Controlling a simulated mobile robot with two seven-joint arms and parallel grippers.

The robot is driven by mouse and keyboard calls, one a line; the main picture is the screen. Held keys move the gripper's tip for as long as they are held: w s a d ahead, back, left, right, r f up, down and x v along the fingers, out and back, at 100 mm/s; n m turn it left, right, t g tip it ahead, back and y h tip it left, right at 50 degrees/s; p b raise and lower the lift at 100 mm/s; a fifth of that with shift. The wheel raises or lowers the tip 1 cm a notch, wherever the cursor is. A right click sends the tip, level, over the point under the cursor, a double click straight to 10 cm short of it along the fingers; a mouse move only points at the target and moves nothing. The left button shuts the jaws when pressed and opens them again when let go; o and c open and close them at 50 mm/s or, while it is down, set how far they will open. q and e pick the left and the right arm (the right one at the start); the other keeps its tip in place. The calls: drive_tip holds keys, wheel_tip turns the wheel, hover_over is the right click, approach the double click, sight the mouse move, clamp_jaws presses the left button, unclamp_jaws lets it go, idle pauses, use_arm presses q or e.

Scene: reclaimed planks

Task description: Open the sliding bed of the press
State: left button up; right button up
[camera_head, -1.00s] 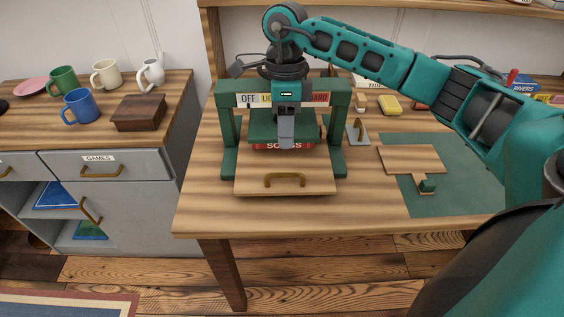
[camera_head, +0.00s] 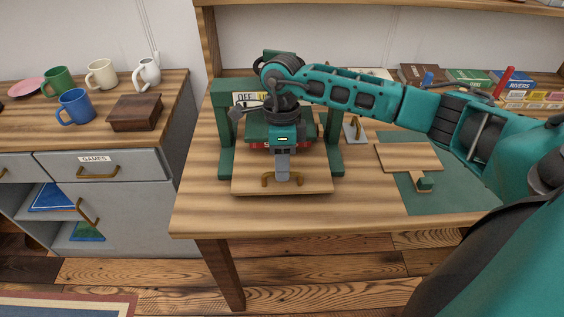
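The press is a green frame (camera_head: 226,140) standing on the wooden table. Its sliding bed (camera_head: 310,182) is a wooden board at the front with a brass handle (camera_head: 267,180). My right gripper (camera_head: 282,180) points down at the middle of the handle and covers part of it. Its fingers overlap the handle in this view; I cannot tell whether they are shut on it. The red book under the press plate is mostly hidden behind my gripper. My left gripper is not in view.
A wooden board with a green-tipped handle (camera_head: 408,157) lies on a green mat (camera_head: 455,195) at the right. A grey plate with a brass handle (camera_head: 354,130) lies beside the press. The table front (camera_head: 330,215) is clear.

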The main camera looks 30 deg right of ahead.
clamp_jaws()
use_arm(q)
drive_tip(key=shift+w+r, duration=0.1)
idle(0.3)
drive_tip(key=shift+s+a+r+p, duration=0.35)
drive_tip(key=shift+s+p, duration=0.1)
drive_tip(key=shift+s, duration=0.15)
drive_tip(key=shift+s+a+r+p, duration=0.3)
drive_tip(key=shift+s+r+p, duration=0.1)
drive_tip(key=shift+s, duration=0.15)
use_arm(e)
drive_tip(key=s+a, duration=0.5)
drive_tip(key=s, duration=0.3)
drive_tip(key=s+a, duration=0.5)
drive_tip(key=s, duration=0.3)
drive_tip(key=shift+s, duration=0.25)
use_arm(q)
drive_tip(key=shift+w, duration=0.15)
use_arm(e)
drive_tip(key=shift+o, duration=1.3)
unclamp_jaws()
